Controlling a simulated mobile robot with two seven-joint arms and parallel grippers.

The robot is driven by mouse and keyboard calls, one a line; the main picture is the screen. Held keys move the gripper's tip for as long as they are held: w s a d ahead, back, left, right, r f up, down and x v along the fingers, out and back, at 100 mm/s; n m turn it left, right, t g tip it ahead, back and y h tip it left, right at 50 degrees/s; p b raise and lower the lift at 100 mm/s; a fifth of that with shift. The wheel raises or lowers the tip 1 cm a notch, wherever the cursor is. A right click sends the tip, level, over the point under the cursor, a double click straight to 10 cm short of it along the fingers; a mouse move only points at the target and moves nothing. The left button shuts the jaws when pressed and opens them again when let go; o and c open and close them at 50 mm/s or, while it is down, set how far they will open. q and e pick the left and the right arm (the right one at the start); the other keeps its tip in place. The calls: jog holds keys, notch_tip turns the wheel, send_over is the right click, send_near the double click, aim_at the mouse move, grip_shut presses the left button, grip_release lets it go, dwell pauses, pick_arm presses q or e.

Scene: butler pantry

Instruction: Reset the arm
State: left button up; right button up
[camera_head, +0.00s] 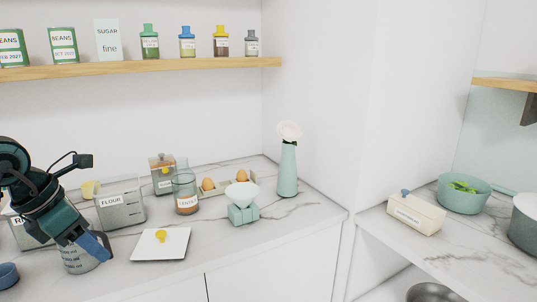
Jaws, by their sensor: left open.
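My left arm comes in from the left in the head view. My left gripper (88,246) points down over the counter (220,265), with its blue finger in front of a grey measuring cup (74,262). I cannot tell whether the finger touches the cup. The gripper is open, though the gap between its fingers is hard to see. My right gripper is not in view.
Near the left gripper stand a flour bin (122,212) and a white board (150,250) with a yellow item. Beyond are a lentil jar (185,200), a kitchen scale (243,213) and a vase (287,175). A shelf (190,66) runs above. The counter's front middle is clear.

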pick_arm(q)
jog(key=s+d+f+n+t+h+p, duration=0.2)
jog(key=d+n+h, duration=0.5)
jog(key=d+h, duration=1.2)
notch_tip(320, 180, down, 8)
jog(key=n+t+y+p, duration=0.3)
jog(key=n+t+y, duration=0.9)
jog(key=n, duration=0.9)
jog(key=s+f+n+g+y, duration=0.3)
jog(key=s+f+n, duration=0.3)
jog(key=f, duration=0.3)
jog(key=s+f+n+g+y+p, duration=0.1)
jog(key=s+f+n+g+y, duration=0.2)
jog(key=s+f+n, duration=0.3)
notch_tip(320, 180, down, 3)
jog(key=shift+s+a+r+g+y, duration=0.15)
jog(key=shift+s+g+y, duration=0.2)
jog(key=shift+g, duration=0.35)
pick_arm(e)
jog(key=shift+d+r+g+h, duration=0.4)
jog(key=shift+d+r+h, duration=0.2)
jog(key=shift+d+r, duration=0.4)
